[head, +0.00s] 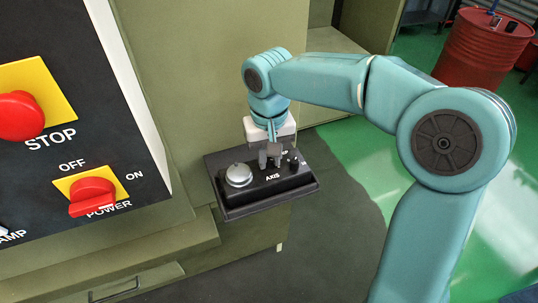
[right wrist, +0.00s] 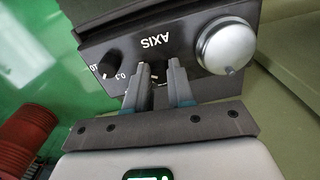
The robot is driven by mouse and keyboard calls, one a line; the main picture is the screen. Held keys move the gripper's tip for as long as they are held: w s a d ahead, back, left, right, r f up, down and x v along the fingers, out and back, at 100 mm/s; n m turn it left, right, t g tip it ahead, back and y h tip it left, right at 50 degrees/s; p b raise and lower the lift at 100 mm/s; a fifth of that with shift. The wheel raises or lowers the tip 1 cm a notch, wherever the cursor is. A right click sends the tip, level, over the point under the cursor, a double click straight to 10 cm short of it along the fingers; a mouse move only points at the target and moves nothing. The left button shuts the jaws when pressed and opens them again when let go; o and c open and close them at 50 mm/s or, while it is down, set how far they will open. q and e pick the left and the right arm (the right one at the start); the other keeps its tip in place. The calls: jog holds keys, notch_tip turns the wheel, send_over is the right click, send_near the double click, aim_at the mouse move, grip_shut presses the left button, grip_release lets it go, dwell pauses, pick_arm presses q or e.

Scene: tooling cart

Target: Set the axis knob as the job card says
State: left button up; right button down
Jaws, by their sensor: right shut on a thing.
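The axis knob (right wrist: 160,76) is a small dark knob by the AXIS label on a black control box (head: 235,206). The box also shows in the right wrist view (right wrist: 205,22). My right gripper (head: 270,160) comes down from above and is shut on the axis knob; its fingers (right wrist: 161,80) stand on both sides of the knob and hide most of it. The knob's pointer and most of its scale are hidden, so its setting cannot be told. My left gripper is not in view. I see no job card.
A silver domed wheel (head: 239,175) and a second black knob (head: 294,164) sit close on either side of the fingers. A panel with a red STOP button (head: 20,116) and a red POWER knob (head: 92,195) stands at left. A red drum (head: 480,50) stands far right.

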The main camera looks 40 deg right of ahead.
aim_at(269, 160)
dwell(0.4)
jog(key=c, duration=1)
grip_release()
notch_tip(269, 160, up, 16)
jog(key=shift+r+p, duration=0.2)
jog(key=shift+p, duration=0.5)
